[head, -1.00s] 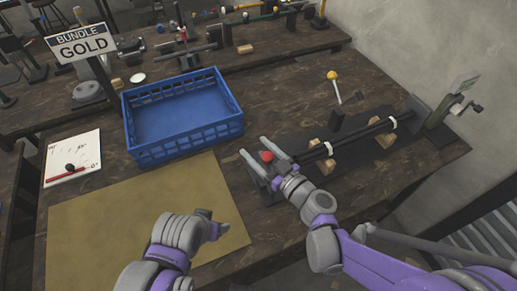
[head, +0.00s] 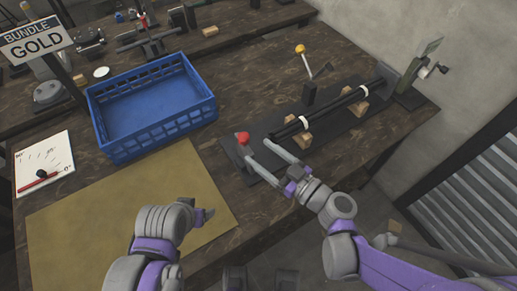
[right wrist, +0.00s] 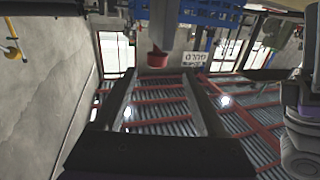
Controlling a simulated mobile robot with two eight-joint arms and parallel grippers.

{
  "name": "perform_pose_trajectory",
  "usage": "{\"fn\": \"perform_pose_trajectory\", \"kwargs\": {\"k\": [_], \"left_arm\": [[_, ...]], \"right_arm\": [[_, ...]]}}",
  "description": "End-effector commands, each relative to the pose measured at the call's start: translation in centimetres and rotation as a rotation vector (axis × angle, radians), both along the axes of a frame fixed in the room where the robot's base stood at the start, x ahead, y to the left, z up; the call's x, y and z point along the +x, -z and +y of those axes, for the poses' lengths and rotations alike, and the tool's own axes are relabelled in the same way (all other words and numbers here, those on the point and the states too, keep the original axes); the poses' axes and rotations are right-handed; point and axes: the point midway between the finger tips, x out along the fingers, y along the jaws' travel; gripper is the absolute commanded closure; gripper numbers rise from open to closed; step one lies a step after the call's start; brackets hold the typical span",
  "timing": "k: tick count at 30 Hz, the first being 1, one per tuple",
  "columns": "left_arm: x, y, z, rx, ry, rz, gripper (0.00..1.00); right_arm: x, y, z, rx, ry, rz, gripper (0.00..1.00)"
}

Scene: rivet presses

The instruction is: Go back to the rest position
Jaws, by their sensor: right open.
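My right gripper (head: 255,150) is open and empty, its two fingers spread at the near left end of a dark press bed (head: 285,140). A red knob (head: 243,138) stands just beyond the fingertips, apart from them as far as I can see. In the right wrist view both open fingers (right wrist: 160,90) show with nothing between them. My left gripper (head: 208,215) is over the tan mat (head: 120,215); its fingers are too small and partly hidden to tell their opening.
Dark rods (head: 335,112) lie on wooden blocks along the press bed. A yellow-knobbed lever (head: 300,50) stands behind. A blue crate (head: 150,138) sits at the left, by a BUNDLE GOLD sign (head: 35,42) and a dial card (head: 43,162).

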Motion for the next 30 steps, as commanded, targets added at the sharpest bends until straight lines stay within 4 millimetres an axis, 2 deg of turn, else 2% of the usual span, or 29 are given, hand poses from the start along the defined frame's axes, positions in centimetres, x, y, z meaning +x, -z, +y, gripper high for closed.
{"fn": "perform_pose_trajectory", "kwargs": {"k": [14, 17, 20, 23, 26, 30], "left_arm": [[0.0, -0.1, 0.0, 0.000, 0.000, 0.000, 0.25], [0.1, -0.6, 0.0, 0.000, 0.000, -0.002, 0.25], [0.2, -1.6, 0.0, 0.000, 0.000, -0.005, 0.25], [0.4, -2.8, 0.0, 0.000, 0.000, -0.010, 0.25], [0.6, -4.0, 0.0, 0.000, 0.000, -0.014, 0.25], [1.0, -5.7, 0.0, 0.000, 0.000, -0.022, 0.25]], "right_arm": [[-0.1, 0.0, 0.1, -0.005, -0.003, 0.010, 0.27], [-0.6, 0.0, 0.1, -0.034, -0.017, 0.071, 0.27], [-1.7, 0.5, -0.2, -0.097, -0.028, 0.208, 0.27], [-3.3, 1.3, -1.5, -0.185, 0.000, 0.397, 0.27], [-5.0, 2.1, -3.8, -0.278, 0.083, 0.589, 0.27], [-7.4, 2.5, -8.7, -0.390, 0.288, 0.817, 0.27]]}}
